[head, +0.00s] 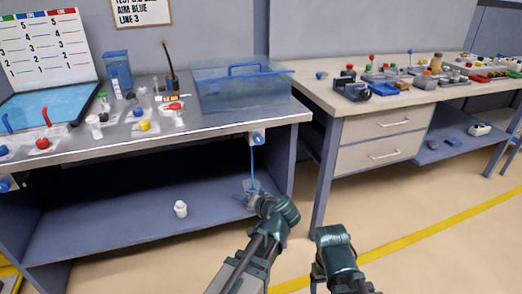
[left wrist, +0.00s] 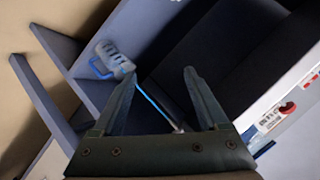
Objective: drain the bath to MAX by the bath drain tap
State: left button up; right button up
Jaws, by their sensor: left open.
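A clear, blue-tinted bath (head: 225,92) stands at the right end of the left bench. A tap with a blue centre (head: 257,138) sits on the bench's front edge below it. A thin blue line (head: 252,165) drops from this tap to the lower shelf; I cannot tell stream from hose. My left gripper (head: 251,196) is low by the shelf, near the line's lower end. In the left wrist view its fingers (left wrist: 158,82) are apart and empty, with the blue line beyond them and a grey slotted piece (left wrist: 113,58) ahead. The MAX mark is not readable. My right gripper's fingers are not visible.
A white fitting (head: 180,209) stands on the lower shelf (head: 120,225). A blue tray (head: 40,105), valves and small parts crowd the left bench top. A drawer bench (head: 385,140) with many parts stands at right. The floor between my arms and the benches is clear.

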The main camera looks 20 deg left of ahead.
pick_arm(q)
jog(key=w+d+r+m+t+y, duration=0.1)
jog(key=w+d+r+t+y, duration=0.1)
jog(key=w+d+r+t, duration=0.35)
jog(key=m+t, duration=0.2)
send_near(260, 141)
jog(key=shift+h, duration=0.4)
jog(key=x, duration=0.8)
jog(key=shift+w+a+r, duration=0.2)
jog(key=shift+a, duration=0.25)
grip_shut()
